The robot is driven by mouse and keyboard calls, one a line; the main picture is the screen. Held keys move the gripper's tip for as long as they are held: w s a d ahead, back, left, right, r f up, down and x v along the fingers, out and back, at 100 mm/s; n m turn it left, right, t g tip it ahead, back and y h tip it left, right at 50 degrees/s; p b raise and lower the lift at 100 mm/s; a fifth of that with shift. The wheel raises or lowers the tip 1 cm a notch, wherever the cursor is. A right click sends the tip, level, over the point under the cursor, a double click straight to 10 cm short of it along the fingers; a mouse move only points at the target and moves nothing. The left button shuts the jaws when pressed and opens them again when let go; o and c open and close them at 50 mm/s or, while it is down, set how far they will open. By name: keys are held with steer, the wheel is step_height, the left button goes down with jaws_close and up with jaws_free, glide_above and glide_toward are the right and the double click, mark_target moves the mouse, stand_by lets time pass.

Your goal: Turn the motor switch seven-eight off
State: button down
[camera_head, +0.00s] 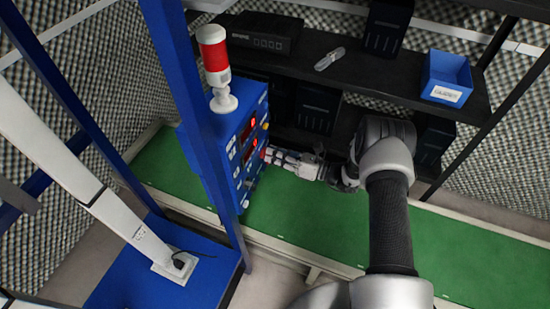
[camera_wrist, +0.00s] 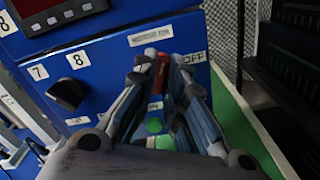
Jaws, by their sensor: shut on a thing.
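The blue control box (camera_head: 246,140) stands at the left of the green bench, and my gripper (camera_head: 268,155) reaches its front face from the right. In the wrist view, my gripper (camera_wrist: 158,88) is shut on a red switch lever (camera_wrist: 159,72) on the panel. The fingers hide most of this switch. A white label reading OFF (camera_wrist: 194,58) is to its right. A longer label above (camera_wrist: 203,37) is too blurred to read. A black knob (camera_wrist: 68,93) further left, under labels 7 and 8, is apart from the fingers. A green button (camera_wrist: 154,126) shows between the fingers.
A red and white signal lamp (camera_head: 215,65) stands on the box. A blue post (camera_head: 195,110) rises close at its left. A dark shelf (camera_head: 400,75) behind holds a blue bin (camera_head: 446,78). The green bench top (camera_head: 310,215) is clear before the box.

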steer(key=m, duration=0.4)
steer(key=m+b, duration=0.1)
steer(key=m, duration=0.3)
steer(key=m+b, duration=0.1)
steer(key=m, duration=0.3)
steer(key=shift+w+f, duration=0.1)
steer(key=shift+f, duration=0.15)
steer(key=shift+m, duration=0.3)
steer(key=c, duration=1.6)
jaws_free()
steer(key=shift+c, duration=0.2)
steer(key=shift+d, duration=0.15)
steer(key=v, duration=1.1)
steer(key=shift+d, duration=0.4)
steer(key=shift+r, duration=0.1)
